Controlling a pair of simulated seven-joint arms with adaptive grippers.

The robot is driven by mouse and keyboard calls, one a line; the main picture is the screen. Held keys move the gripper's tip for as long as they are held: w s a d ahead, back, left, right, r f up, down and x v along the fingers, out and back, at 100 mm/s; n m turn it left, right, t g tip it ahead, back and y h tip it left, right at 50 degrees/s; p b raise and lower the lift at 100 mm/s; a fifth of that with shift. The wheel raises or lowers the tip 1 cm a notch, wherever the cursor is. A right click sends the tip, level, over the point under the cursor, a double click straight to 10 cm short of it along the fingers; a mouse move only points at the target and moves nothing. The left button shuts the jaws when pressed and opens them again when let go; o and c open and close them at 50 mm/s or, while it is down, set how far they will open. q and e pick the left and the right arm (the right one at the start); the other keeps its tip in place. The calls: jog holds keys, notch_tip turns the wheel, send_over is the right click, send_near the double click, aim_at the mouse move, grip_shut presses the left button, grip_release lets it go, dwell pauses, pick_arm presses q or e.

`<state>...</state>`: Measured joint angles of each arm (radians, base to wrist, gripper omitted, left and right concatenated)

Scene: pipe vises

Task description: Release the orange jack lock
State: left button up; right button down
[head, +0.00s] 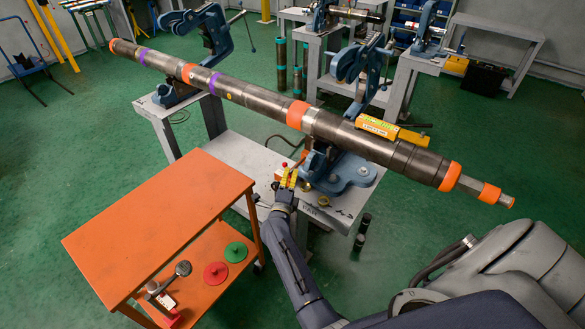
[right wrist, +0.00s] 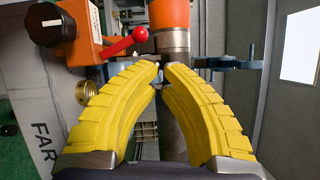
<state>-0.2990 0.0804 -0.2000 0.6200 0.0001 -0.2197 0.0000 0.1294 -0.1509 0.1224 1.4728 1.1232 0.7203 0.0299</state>
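The orange jack lock (right wrist: 66,32) is an orange box at the top left of the right wrist view, with a dark knob on its face and a lever ending in a red ball (right wrist: 140,34). The ball also shows in the head view (head: 285,166), at the tips of my right gripper (head: 288,178). The yellow fingers of my right gripper (right wrist: 160,70) curve inward, tips almost together with a thin gap, and hold nothing. The lever is beyond and left of the tips; no contact is visible. In the head view the box is mostly hidden. My left gripper is out of view.
A long dark pipe (head: 262,98) with orange and purple bands lies across blue vises (head: 338,172) above the gripper. An orange cart (head: 160,215) stands to the left. The grey stand top (head: 255,160) lies below.

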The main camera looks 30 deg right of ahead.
jog(key=shift+v, duration=1.35)
